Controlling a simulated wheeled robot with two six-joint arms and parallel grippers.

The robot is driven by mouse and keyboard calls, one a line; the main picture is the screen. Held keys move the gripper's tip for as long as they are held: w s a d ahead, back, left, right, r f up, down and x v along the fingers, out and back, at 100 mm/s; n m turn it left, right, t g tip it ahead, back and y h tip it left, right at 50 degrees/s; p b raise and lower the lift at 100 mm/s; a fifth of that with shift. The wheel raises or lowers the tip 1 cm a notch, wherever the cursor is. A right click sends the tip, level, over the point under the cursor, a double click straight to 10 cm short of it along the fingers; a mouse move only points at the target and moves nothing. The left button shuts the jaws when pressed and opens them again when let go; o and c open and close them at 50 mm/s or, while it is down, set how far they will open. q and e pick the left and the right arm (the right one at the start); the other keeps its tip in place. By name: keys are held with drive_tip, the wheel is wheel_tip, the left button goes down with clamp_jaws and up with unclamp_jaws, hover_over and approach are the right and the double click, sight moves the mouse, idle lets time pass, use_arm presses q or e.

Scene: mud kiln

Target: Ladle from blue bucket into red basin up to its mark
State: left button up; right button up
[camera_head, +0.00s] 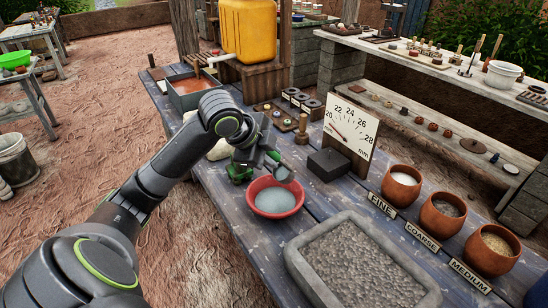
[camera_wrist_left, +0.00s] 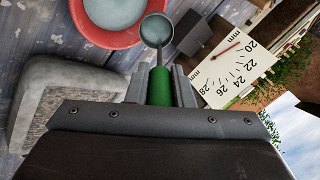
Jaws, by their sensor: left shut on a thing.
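The red basin (camera_head: 272,213) stands on the blue-grey table and holds a pale grey liquid; I cannot make out its mark. Its red rim also shows at the top of the wrist view (camera_wrist_left: 97,37). My left gripper (camera_head: 257,160) is just behind the basin, shut on the green handle of the ladle (camera_wrist_left: 160,85). The ladle's grey round bowl (camera_wrist_left: 157,30) is near the basin's rim; in the head view it overlaps the basin's far right edge. Whether the bowl holds liquid is unclear. My right gripper is out of view.
A stone-like tray (camera_head: 293,262) stands in front of the basin. A dial board (camera_head: 350,125) and dark block (camera_head: 328,164) stand behind, right. Several clay pots (camera_head: 401,193) line the right edge. A yellow container (camera_head: 248,30) and grey tray (camera_head: 196,98) are farther back.

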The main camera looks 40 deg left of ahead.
use_arm(q)
drive_tip(key=shift+s+f+t+b, duration=0.3)
drive_tip(key=shift+s+b, duration=0.05)
drive_tip(key=shift+b, duration=0.15)
drive_tip(key=s+a+f+t+h+b, duration=0.1)
drive_tip(key=s+f+t+h+b, duration=0.1)
drive_tip(key=s+f+t, duration=0.4)
drive_tip(key=f+t+b, duration=0.1)
drive_tip(key=t, duration=0.1)
drive_tip(key=shift+a+t+b, duration=0.15)
drive_tip(key=shift+t+b, duration=0.2)
drive_tip(key=shift+t, duration=0.05)
idle(0.5)
idle(0.5)
